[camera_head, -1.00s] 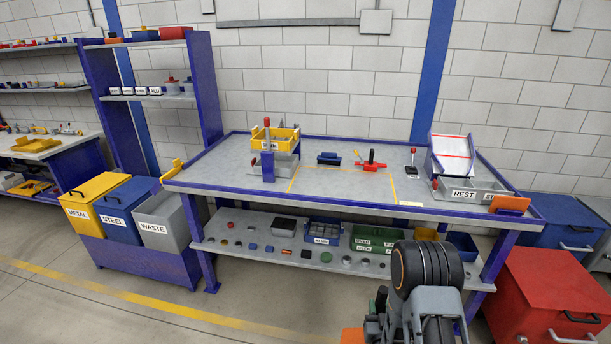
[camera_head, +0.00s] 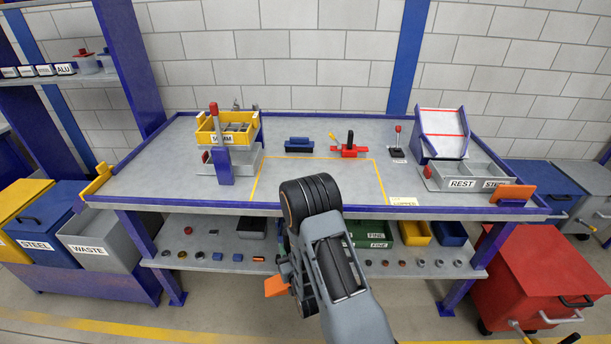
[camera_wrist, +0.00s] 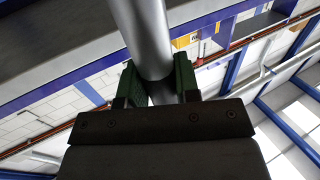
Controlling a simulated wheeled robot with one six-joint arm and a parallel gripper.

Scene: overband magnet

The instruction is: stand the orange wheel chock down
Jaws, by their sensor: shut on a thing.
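The orange wheel chock (camera_head: 277,287) shows in part in the head view, just left of my arm's end and in front of the workbench's lower shelf. My arm hides the rest of it. In the wrist view my gripper (camera_wrist: 157,82) has its two dark green jaw pads closed on a smooth grey round bar (camera_wrist: 142,35). The bar appears to be the chock's handle, but its join to the orange part is not visible. The chock is held off the floor; its exact tilt cannot be told.
The workbench (camera_head: 330,184) stands ahead, with a yellow-taped rectangle of bare top. Its lower shelf (camera_head: 190,258) carries small parts and bins. A red wheeled cabinet (camera_head: 550,270) is at right, waste bins (camera_head: 95,240) at left. Another orange piece (camera_head: 512,194) sits at the bench's right front.

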